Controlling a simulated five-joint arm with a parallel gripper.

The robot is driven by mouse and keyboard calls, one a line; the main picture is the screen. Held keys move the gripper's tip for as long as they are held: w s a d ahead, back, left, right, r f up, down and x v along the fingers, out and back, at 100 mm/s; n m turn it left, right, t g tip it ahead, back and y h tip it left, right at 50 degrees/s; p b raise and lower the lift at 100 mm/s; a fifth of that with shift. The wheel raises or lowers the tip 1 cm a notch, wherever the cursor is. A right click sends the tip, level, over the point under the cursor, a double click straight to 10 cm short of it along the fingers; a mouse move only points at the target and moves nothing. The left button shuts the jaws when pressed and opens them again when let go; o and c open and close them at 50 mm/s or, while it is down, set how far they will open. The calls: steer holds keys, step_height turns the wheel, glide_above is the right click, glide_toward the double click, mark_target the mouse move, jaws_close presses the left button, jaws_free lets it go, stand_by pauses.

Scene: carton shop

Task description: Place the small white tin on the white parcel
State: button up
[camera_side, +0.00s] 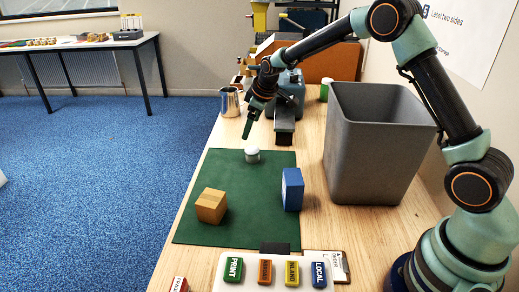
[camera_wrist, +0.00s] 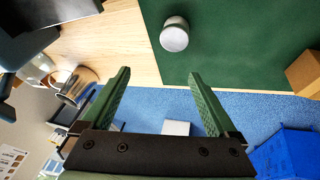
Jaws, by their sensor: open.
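The small white tin (camera_side: 252,154), with a white top and greyer side, stands upright on the green mat (camera_side: 240,225) near its far edge. It also shows in the wrist view (camera_wrist: 174,36), beyond the fingertips. My gripper (camera_side: 246,132) is above and slightly left of the tin, apart from it. In the wrist view its two green fingers (camera_wrist: 158,75) are spread with nothing between them. I see no white parcel on the mat. A brown carton (camera_side: 211,206) and a blue box (camera_side: 292,189) stand there. A pale object (camera_wrist: 176,128) lies on the blue floor; I cannot tell what it is.
A tall grey bin (camera_side: 368,150) stands right of the mat. A metal jug (camera_side: 230,102) and a dark machine (camera_side: 285,115) stand behind it. A white tray (camera_side: 230,284) with several labelled blocks lies in front. Bare mat lies between carton and tin.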

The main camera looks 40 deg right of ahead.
step_height(320, 180, up, 3)
steer(key=s+n+g, duration=0.1)
steer(key=n+g, duration=0.1)
glide_above(251, 150)
steer(key=f, duration=0.7)
steer(key=shift+s, duration=0.4)
steer(key=shift+s+x, duration=0.15)
steer(key=shift+x, duration=1.15)
steer(key=shift+s+x, duration=0.2)
steer(key=shift+x, duration=1.1)
steer(key=shift+f, duration=0.1)
jaws_close()
